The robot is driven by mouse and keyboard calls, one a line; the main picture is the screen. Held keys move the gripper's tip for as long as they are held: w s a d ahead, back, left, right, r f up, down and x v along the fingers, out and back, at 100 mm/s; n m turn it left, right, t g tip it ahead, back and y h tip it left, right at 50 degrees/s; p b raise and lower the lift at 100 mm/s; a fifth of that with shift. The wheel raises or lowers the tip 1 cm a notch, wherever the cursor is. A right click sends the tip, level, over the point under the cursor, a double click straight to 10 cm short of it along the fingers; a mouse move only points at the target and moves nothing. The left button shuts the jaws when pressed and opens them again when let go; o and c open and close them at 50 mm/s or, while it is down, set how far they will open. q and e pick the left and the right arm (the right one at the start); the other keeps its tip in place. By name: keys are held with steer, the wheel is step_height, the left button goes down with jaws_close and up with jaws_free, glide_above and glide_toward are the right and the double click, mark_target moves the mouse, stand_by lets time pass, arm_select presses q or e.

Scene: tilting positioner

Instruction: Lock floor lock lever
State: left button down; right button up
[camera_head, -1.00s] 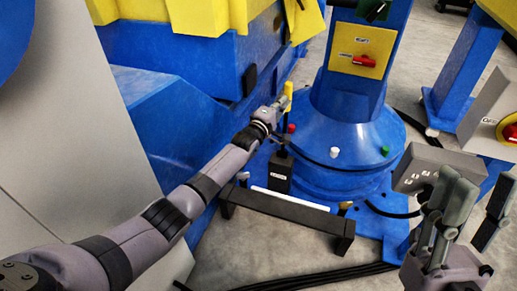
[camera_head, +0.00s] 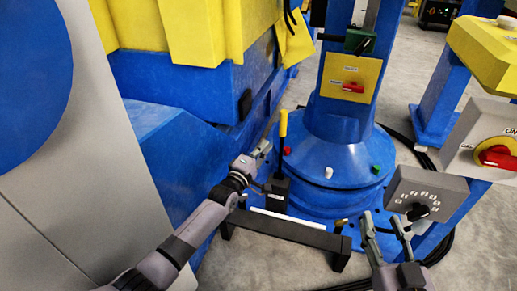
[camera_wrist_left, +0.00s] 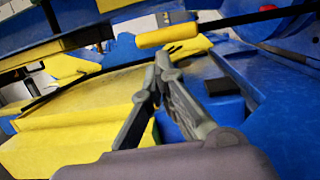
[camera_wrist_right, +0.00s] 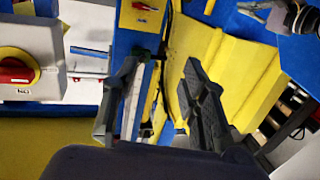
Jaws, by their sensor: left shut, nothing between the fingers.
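The floor lock lever has a yellow handle (camera_head: 283,124) on a black rod, rising nearly upright from a small black labelled base (camera_head: 275,195) beside the blue column foot. In the left wrist view, the yellow handle (camera_wrist_left: 166,36) and rod cross the top, beyond my fingers. My left gripper (camera_head: 264,149) is shut and empty, just left of the lever and below the handle; it appears apart from it. It also shows in the left wrist view (camera_wrist_left: 163,65). My right gripper (camera_head: 385,217) is open and empty at the lower right, away from the lever.
A blue column (camera_head: 344,105) with a yellow red-switch panel (camera_head: 347,79) stands right of the lever. A blue machine body (camera_head: 185,150) lies close on the left. A low black bar (camera_head: 290,233) runs in front. A grey box (camera_head: 425,193) is near my right gripper.

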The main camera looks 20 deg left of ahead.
arm_select(q)
steer(key=v, duration=0.2)
steer(key=shift+s+a+r+p, duration=0.1)
steer(key=shift+s+p, duration=0.2)
steer(key=shift+s, duration=0.1)
arm_select(e)
steer(key=f+g, duration=0.2)
steer(key=f, duration=0.1)
steer(key=s+d+f, duration=0.1)
steer(key=shift+s+f+g+h, duration=0.1)
steer(key=shift+f+g+h, duration=0.1)
steer(key=shift+g+h, duration=0.2)
